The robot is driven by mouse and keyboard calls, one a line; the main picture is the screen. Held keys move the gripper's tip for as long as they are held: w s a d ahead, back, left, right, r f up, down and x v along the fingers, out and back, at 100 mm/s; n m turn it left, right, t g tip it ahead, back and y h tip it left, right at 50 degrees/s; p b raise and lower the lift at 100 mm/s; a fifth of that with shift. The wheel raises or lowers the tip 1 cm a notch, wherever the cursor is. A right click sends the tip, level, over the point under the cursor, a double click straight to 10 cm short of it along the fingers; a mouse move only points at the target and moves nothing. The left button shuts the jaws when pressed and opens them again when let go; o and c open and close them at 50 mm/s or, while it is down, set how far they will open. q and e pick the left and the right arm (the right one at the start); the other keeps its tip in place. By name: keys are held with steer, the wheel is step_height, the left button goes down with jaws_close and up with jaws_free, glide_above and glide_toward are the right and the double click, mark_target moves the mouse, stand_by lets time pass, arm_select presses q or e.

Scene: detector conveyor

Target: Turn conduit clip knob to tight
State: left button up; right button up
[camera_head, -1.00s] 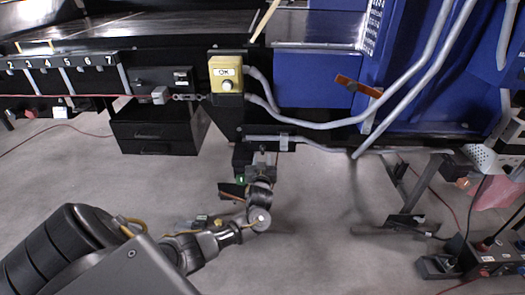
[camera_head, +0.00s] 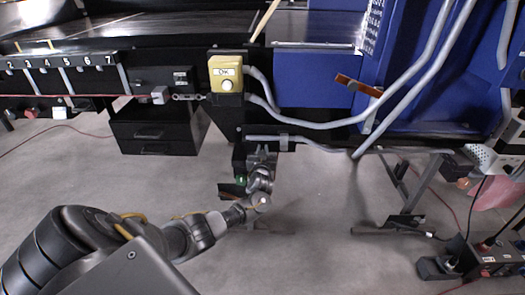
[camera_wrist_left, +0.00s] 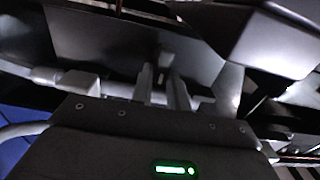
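A grey conduit (camera_head: 262,138) runs under the dark frame edge in the head view, with a small grey clip (camera_head: 284,143) around it. My left gripper (camera_head: 262,150) points up at the frame just left of this clip. In the left wrist view its two fingers (camera_wrist_left: 161,92) stand apart, with a gap between them. A small grey piece (camera_wrist_left: 166,62) shows just beyond the fingertips; I cannot tell whether it is the clip knob or whether the fingers touch it. The knob's setting cannot be read. My right gripper is not in view.
A yellow button box (camera_head: 226,74) sits on the frame above left. Another grey conduit (camera_head: 325,125) curves above the clip. An orange handle (camera_head: 358,86) sticks out at the right. Black drawers (camera_head: 152,135) hang at the left.

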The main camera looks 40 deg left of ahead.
arm_select(q)
jaws_close()
